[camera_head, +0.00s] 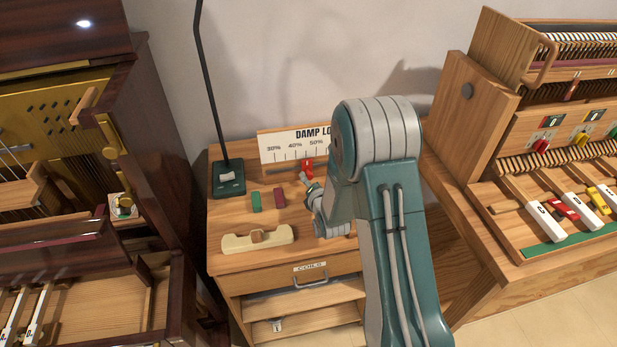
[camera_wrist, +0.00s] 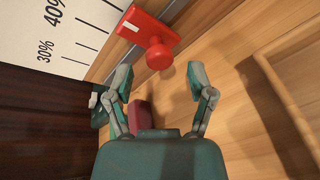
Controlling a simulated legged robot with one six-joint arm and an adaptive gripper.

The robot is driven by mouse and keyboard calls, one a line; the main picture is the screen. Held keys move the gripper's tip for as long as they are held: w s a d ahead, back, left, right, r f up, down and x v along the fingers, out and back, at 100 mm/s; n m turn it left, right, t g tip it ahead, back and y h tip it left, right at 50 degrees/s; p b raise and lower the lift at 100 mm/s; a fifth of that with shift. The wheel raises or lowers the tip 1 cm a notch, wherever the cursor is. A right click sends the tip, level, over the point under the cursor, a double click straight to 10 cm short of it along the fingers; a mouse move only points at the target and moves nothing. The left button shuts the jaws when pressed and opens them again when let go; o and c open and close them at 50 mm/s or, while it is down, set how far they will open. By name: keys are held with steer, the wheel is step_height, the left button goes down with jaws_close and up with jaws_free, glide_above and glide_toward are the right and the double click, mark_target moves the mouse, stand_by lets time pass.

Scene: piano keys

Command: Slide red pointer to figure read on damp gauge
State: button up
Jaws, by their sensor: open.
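The red pointer (camera_head: 307,168) with its round knob sits at the lower edge of the white scale board (camera_head: 278,152) headed "DAMP LO…". It is a little past the 40% mark; the exact reading is unclear. In the wrist view the pointer (camera_wrist: 143,27) and knob (camera_wrist: 159,54) lie just beyond my gripper (camera_wrist: 160,80), which is open and empty. The knob lines up with the gap between the fingertips, apart from them. In the head view my arm hides the board's right part and much of my gripper (camera_head: 309,186). I cannot make out a damp gauge reading.
A green block (camera_head: 256,202) and a maroon block (camera_head: 279,197) stand on the cabinet top, with a cream holder (camera_head: 240,242) in front. A lamp base (camera_head: 229,178) stands at left. A wooden keyboard model (camera_head: 493,125) is at right.

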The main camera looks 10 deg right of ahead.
steer(key=shift+x, duration=1.05)
steer(key=shift+w, duration=0.3)
jaws_close()
steer(key=d, duration=0.9)
steer(key=shift+f, duration=0.1)
steer(key=shift+s, duration=0.1)
